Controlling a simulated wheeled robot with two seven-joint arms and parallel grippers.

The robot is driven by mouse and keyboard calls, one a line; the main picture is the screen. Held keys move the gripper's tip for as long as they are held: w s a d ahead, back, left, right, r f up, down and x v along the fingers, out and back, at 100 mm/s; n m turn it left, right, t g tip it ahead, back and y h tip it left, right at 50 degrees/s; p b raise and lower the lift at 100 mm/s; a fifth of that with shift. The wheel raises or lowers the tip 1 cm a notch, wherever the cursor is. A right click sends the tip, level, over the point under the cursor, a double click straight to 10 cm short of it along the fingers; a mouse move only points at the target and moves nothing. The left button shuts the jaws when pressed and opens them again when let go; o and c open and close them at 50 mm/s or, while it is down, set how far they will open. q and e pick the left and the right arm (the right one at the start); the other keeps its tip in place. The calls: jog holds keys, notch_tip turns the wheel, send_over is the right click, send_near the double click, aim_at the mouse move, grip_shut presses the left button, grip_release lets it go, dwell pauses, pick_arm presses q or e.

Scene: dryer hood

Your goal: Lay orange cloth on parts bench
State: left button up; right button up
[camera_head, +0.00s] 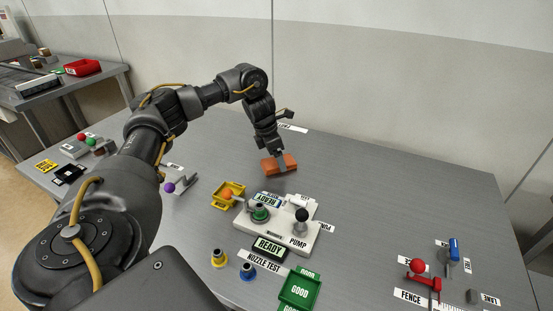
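The orange cloth (270,167) is a small folded block at the back middle of the large grey bench. My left gripper (281,156) reaches down from above, with its fingertips at the middle of the cloth. I cannot tell whether the fingers are closed on it or whether it is lifted. My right gripper is not in view. A second grey bench (100,74) stands at the upper left; I see no label naming it the parts bench.
A white pump board (290,238) and a yellow tray (240,190) with an orange ball are in front of the cloth. A green GOOD tray (300,290) is nearer. A red tray (82,68) sits on the left bench. The large bench's back right is clear.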

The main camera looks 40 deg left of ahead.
aim_at(272, 163)
pick_arm(q)
jog(key=p+v, duration=0.2)
jog(key=v, duration=0.4)
jog(key=shift+r, duration=0.25)
jog(key=p+v, duration=0.2)
jog(key=v, duration=0.2)
jog(key=shift+s+r, duration=0.1)
jog(key=shift+s, duration=0.05)
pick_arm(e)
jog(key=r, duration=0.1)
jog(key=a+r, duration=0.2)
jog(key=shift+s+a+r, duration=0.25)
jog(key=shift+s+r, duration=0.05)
pick_arm(q)
jog(key=shift+s+a, duration=0.1)
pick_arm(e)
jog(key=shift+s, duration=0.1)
